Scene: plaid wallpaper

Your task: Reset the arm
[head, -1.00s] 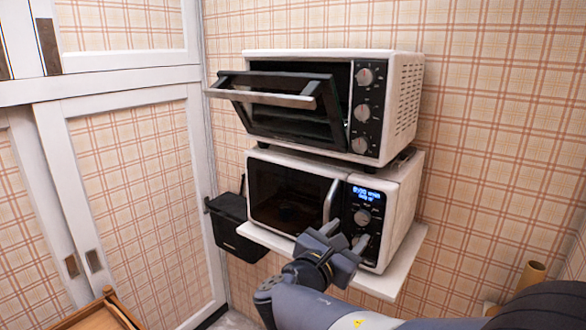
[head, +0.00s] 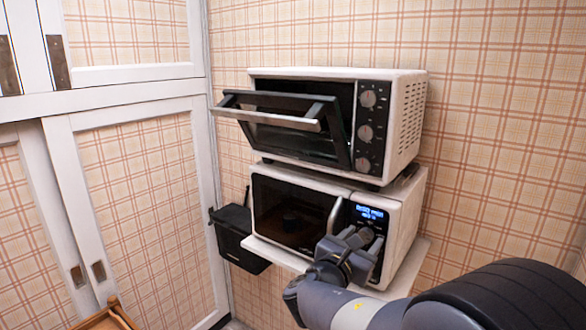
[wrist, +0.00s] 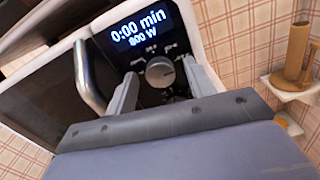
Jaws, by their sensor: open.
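My gripper (head: 358,240) is open and empty in front of the microwave's control panel, at the lower right of the head view. In the wrist view, my gripper's two fingers (wrist: 160,90) stand apart on either side of a round silver dial (wrist: 160,72). I cannot tell whether they touch the panel. The white microwave (head: 405,225) sits on a shelf with its door shut. Its lit display (wrist: 140,28) reads 0:00 min and 800 W.
A black box (head: 235,238) hangs left of the white shelf (head: 268,252). White cabinet doors (head: 135,190) fill the left. A brown roll (wrist: 296,50) stands at the right.

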